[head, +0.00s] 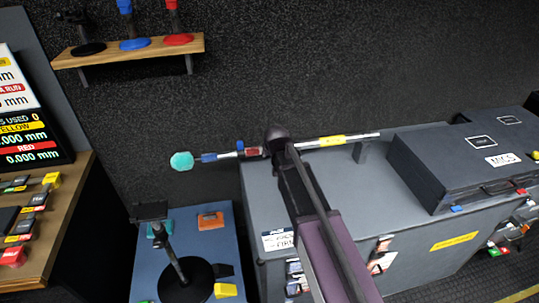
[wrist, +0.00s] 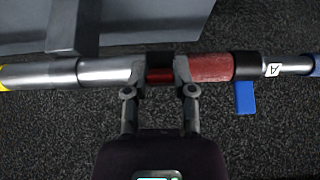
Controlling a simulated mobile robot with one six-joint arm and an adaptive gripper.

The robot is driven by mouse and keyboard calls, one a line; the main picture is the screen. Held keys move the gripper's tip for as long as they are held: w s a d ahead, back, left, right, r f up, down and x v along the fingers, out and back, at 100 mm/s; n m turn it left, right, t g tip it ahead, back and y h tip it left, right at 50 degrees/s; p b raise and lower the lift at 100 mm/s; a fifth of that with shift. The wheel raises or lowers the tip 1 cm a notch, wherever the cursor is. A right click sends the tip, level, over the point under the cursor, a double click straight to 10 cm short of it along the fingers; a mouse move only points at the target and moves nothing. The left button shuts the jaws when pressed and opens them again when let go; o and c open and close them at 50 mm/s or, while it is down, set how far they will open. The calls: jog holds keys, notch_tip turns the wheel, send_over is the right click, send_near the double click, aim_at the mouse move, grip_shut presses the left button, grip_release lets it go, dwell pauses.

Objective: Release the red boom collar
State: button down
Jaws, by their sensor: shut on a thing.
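In the wrist view the red collar (wrist: 210,68) runs from between my fingers to a black band on the right. My gripper (wrist: 160,85) is shut on the red collar, with a finger on each side of a short black-and-red part. The fingers hide some of the collar. A yellow collar (head: 333,140) is on the right, a blue one (head: 208,157) on the left.
A teal fuzzy tip (head: 181,161) ends the boom at left. A blue tab (wrist: 245,97) hangs beside the red collar. A support (wrist: 72,25) meets the pole. A black stand (head: 182,270) is on the blue table (head: 217,248). A dark case (head: 445,150) sits at right.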

jog(key=shift+c, duration=2.2)
grip_release()
jog(key=shift+w+r, duration=0.1)
jog(key=shift+r, duration=0.05)
jog(key=g+p, duration=0.1)
jog(key=r+g+p, duration=0.1)
jog(key=p, duration=0.1)
jog(key=shift+w+a+h, duration=0.15)
jog(key=shift+w+h, duration=0.15)
jog(key=shift+w, duration=0.05)
jog(key=shift+p+v, duration=0.95)
jog(key=shift+v, duration=0.15)
jog(key=p+v, duration=1.1)
jog(key=v, duration=0.1)
jog(key=s+d+f+m+g+b, duration=0.1)
jog(key=s+d+f+g+b, duration=0.1)
jog(key=s+d+f+b, duration=0.4)
jog(key=s+d+f+m+g+h+b, duration=0.1)
jog(key=s+d+f+b, duration=0.5)
jog(key=s+d, duration=0.6)
jog(key=shift+d+f+m+g, duration=0.55)
jog(key=shift+d+f, duration=0.2)
jog(key=shift+d, duration=0.4)
